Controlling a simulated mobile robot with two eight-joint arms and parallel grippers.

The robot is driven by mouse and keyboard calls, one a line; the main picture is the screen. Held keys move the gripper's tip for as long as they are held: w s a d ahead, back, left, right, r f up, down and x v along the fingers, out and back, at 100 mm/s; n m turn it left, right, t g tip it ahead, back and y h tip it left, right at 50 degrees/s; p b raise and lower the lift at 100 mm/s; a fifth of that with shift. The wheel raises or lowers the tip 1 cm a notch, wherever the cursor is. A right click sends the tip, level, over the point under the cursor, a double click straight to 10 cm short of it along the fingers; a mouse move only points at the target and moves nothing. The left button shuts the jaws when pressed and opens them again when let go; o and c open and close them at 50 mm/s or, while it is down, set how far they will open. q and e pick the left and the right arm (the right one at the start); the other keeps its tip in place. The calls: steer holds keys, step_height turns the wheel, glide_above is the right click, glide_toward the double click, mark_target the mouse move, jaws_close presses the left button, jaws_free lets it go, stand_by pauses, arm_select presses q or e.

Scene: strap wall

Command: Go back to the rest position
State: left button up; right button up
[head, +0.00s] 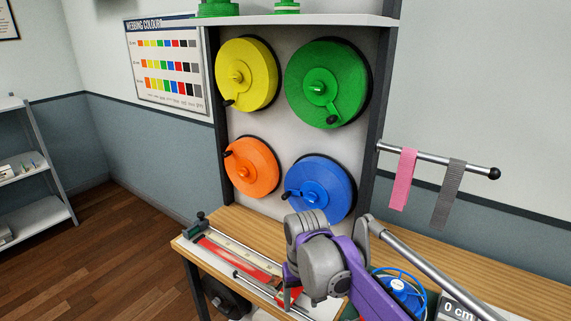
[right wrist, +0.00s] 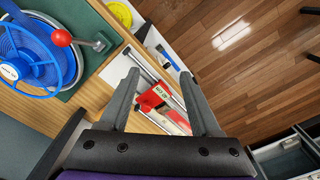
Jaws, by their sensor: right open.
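My right gripper is open and empty in the right wrist view (right wrist: 158,85). Its two grey fingers are spread wide above the bench's front edge. In the head view my purple and grey right arm is over the bench, and its fingers are largely hidden there. A red block with a pale label (right wrist: 154,97) on a metal rail shows between and beyond the fingers; I see no contact with it. My left gripper is in neither view.
Yellow (head: 246,88), green (head: 340,75), orange (head: 258,172) and blue (head: 330,185) spools hang on the panel. A blue hand wheel (right wrist: 40,85) stands on the wooden bench (head: 225,222). Pink (head: 402,180) and grey (head: 448,193) straps hang from a rod. Open floor (head: 110,240) lies left.

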steer(key=s+d+f+m+t, duration=0.1)
steer(key=s+d+f+t, duration=0.1)
steer(key=s+d+f, duration=0.2)
steer(key=s+d+f+m+t, duration=0.1)
steer(key=s+d+f+t, duration=0.2)
steer(key=s+d, duration=0.7)
steer(key=s+f, duration=0.1)
steer(key=s, duration=0.2)
steer(key=shift+s+d+f, duration=0.15)
steer(key=shift+s, duration=0.05)
